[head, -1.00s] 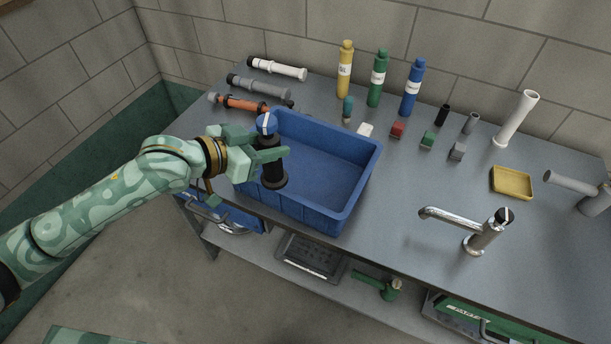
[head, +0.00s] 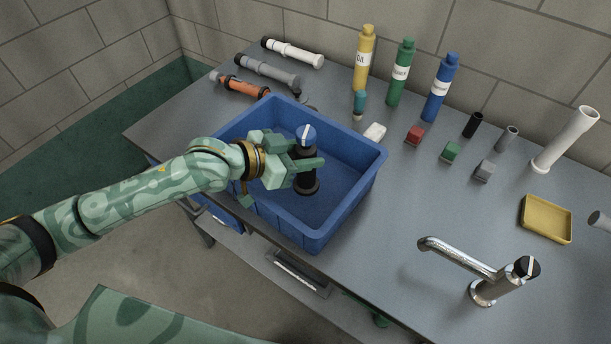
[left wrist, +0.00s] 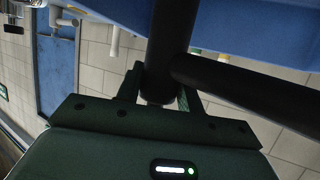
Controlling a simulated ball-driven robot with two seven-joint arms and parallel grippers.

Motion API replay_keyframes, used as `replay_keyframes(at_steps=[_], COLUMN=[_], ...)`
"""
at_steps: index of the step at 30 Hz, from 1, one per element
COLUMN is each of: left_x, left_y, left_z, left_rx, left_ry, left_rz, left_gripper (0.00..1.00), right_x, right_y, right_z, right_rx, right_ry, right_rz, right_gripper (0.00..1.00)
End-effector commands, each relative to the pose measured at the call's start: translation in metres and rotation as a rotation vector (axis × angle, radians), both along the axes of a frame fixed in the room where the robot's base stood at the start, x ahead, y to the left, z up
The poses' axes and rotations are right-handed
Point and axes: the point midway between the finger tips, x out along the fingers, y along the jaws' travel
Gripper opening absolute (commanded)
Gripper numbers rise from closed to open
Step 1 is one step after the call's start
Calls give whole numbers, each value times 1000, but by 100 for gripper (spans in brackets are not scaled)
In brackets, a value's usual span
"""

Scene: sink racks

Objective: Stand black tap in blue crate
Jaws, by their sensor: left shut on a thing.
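My left gripper (head: 303,160) is shut on the tap's body just below the cap, reaching over the crate's left side. I cannot tell whether the tap's base touches the crate floor. In the left wrist view, the tap's dark body (left wrist: 172,45) is between the fingers, and its dark spout (left wrist: 255,88) runs off to the right. The spout is mostly hidden in the head view. My right gripper is not in view.
A chrome tap (head: 485,285) stands right of the crate. Yellow (head: 363,62), green (head: 400,75) and blue (head: 440,88) bottles, small blocks and a white pipe (head: 565,140) stand behind. Pipes lie at the back left. A yellow tray (head: 547,219) lies right. The crate's right part is empty.

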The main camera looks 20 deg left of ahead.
Motion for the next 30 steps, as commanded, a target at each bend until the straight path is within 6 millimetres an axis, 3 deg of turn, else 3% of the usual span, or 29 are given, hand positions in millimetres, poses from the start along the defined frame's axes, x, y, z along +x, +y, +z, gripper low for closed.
replay_keyframes(at_steps=[1,5,12,24,25,27,30], left_x=[0,0,0,0,0,0,0], left_y=[0,0,0,0,0,0,0], left_z=[-11,-25,-65,-68,-69,-68,-68], left_rx=[-2,-2,-1,-1,1,0,0], left_ry=[2,1,1,-2,0,0,0], left_rz=[1,0,1,1,1,0,0], left_gripper=[0,0,0,0,46,59,59], right_x=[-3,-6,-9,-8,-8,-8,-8], right_y=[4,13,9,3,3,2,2], right_z=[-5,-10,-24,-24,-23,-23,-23], right_rx=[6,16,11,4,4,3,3], right_ry=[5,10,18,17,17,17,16], right_rz=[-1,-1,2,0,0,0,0], right_gripper=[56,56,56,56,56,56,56])
